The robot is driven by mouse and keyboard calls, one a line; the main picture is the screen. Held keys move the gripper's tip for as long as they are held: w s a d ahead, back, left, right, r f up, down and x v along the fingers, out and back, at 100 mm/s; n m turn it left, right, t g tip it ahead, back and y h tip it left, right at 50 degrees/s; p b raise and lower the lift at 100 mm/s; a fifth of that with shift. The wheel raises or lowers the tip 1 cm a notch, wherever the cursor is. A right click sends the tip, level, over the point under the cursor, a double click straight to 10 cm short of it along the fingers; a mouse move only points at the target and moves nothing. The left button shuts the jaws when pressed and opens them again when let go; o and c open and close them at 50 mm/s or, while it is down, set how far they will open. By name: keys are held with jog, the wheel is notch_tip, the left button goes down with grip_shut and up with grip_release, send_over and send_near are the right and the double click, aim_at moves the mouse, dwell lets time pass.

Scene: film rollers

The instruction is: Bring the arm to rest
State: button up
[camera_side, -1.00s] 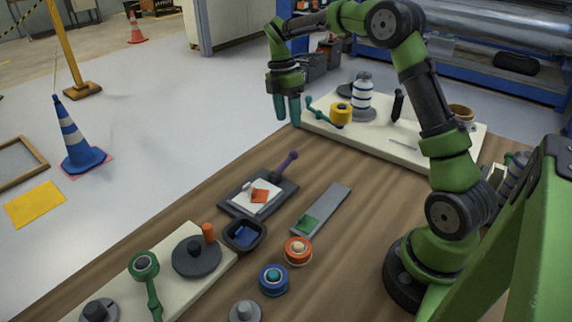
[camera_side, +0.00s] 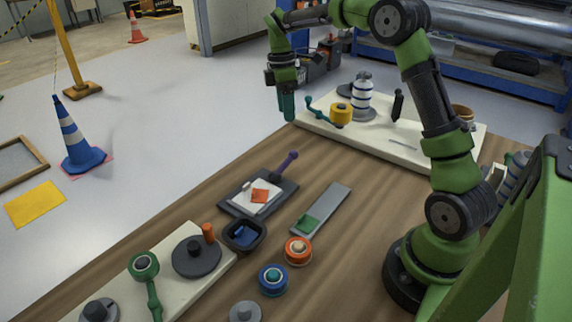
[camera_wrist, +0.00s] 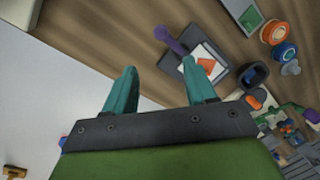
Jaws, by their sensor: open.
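My gripper (camera_side: 287,106) is raised at the far edge of the wooden table (camera_side: 340,240), near the left end of the far pale board (camera_side: 432,150). Its teal fingers point down. In the side view one finger mostly hides the other. In the wrist view my gripper (camera_wrist: 160,85) shows both fingers spread apart with nothing between them. It touches nothing that I can see.
Nearer are a dark tray with an orange patch (camera_side: 260,195), a black bowl (camera_side: 243,235), and orange (camera_side: 298,250) and blue (camera_side: 273,279) rollers.

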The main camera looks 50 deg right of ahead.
jog(key=s+a+r+m+t, duration=0.3)
jog(key=s+a+m, duration=0.4)
jog(key=s, duration=0.3)
jog(key=s+a+r+m+t+y, duration=0.1)
jog(key=s+a+r+m+t, duration=0.3)
jog(key=s+a+m, duration=0.3)
jog(key=shift+s+a+r+t+y, duration=0.3)
jog(key=shift+s+a+t, duration=0.8)
jog(key=shift+s, duration=1.15)
jog(key=shift+a, duration=0.15)
